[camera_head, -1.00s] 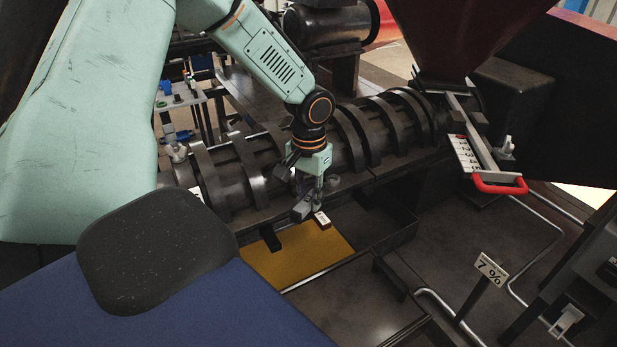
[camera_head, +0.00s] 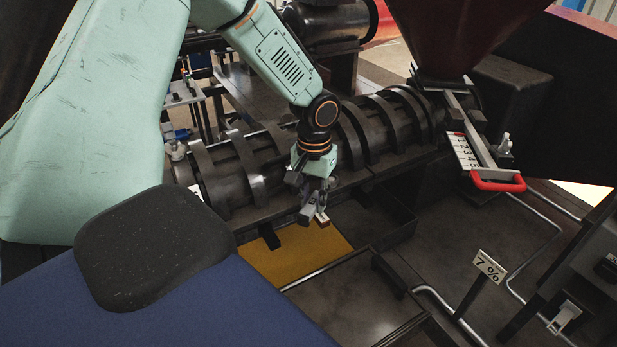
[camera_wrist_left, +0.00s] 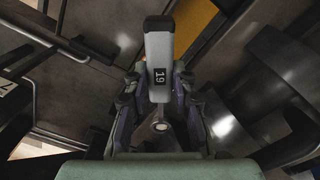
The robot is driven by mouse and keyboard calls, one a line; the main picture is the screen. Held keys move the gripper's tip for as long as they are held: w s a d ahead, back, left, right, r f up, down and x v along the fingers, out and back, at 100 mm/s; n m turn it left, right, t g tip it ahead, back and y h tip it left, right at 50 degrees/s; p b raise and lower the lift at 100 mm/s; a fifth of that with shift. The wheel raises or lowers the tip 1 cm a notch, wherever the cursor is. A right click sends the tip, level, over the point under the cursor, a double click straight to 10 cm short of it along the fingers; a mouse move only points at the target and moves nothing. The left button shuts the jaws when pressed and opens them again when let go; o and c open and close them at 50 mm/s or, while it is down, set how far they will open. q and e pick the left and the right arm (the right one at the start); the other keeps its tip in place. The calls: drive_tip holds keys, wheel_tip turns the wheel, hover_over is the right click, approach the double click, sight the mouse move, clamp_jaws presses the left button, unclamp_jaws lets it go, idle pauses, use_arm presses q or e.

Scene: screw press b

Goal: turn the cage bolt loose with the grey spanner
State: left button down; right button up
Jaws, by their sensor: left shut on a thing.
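The grey spanner (camera_wrist_left: 159,48), with a dark label reading 19, sits between the fingers of my left gripper (camera_wrist_left: 159,92) in the left wrist view. Its broad grey end points up in that view, and a round ring end shows lower down between the fingers. In the head view my left gripper (camera_head: 315,196) is shut on it, hanging at the front side of the dark ribbed cage (camera_head: 238,172). I cannot pick out the cage bolt, and cannot tell whether the spanner touches it. My right gripper is not in view.
A yellow surface (camera_head: 290,252) and a dark open tray (camera_head: 362,222) lie below the cage. A numbered scale (camera_head: 463,153) with a red handle (camera_head: 498,183) stands to the right.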

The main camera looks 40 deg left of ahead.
use_arm(q)
drive_tip(key=shift+w+d+n, duration=0.25)
drive_tip(key=shift+d+n, duration=0.2)
drive_tip(key=shift+n, duration=0.05)
drive_tip(key=shift+w+d+n, duration=0.2)
drive_tip(key=shift+d+n, duration=0.25)
drive_tip(key=shift+n, duration=0.05)
drive_tip(key=shift+w+d+n, duration=0.5)
drive_tip(key=shift+d+n, duration=0.15)
drive_tip(key=shift+n, duration=0.2)
drive_tip(key=shift+w+d+n, duration=0.5)
drive_tip(key=shift+d+n, duration=0.15)
drive_tip(key=shift+n, duration=0.2)
drive_tip(key=shift+w+d+n, duration=0.5)
drive_tip(key=shift+w+n, duration=0.2)
drive_tip(key=shift+n, duration=0.2)
drive_tip(key=shift+w+d+n, duration=0.45)
drive_tip(key=shift+w+n, duration=0.25)
drive_tip(key=shift+n, duration=0.2)
